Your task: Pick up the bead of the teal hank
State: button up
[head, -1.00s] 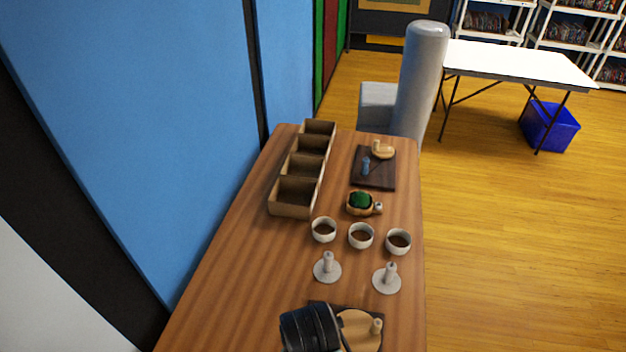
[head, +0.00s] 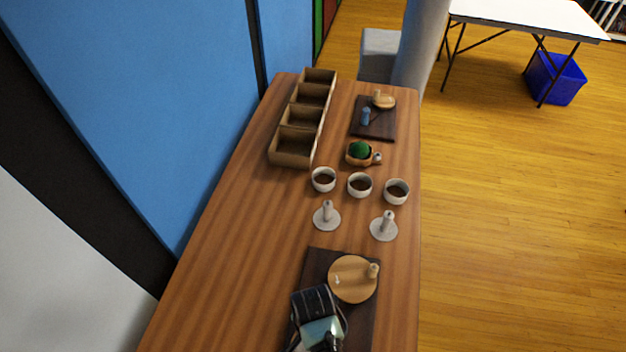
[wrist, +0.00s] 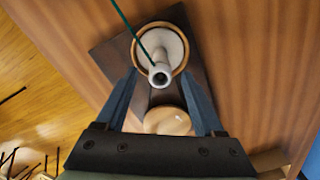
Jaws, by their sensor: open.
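My gripper (wrist: 160,73) is open in the wrist view, its two blue-grey fingers on either side of a pale grey upright tube (wrist: 159,75). A thin teal cord (wrist: 128,25) runs from the top edge down to this tube, which has a dark hole in its end. The tube stands over a pale round dish (wrist: 172,42) with a wooden rim, on a dark board. I cannot tell whether the tube is the bead, or whether the fingers touch it. In the head view my dark wrist hides this spot on the near board (head: 318,262).
A round wooden disc (head: 352,290) with a peg lies beside my wrist. Two pale spindles (head: 384,228), three white cups (head: 360,186), a bowl with a green ball (head: 360,150), a divided box (head: 290,157) and a far dark board (head: 372,130) stand beyond.

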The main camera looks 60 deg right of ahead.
jog(key=shift+f, duration=0.15)
grip_shut()
dwell(0.4)
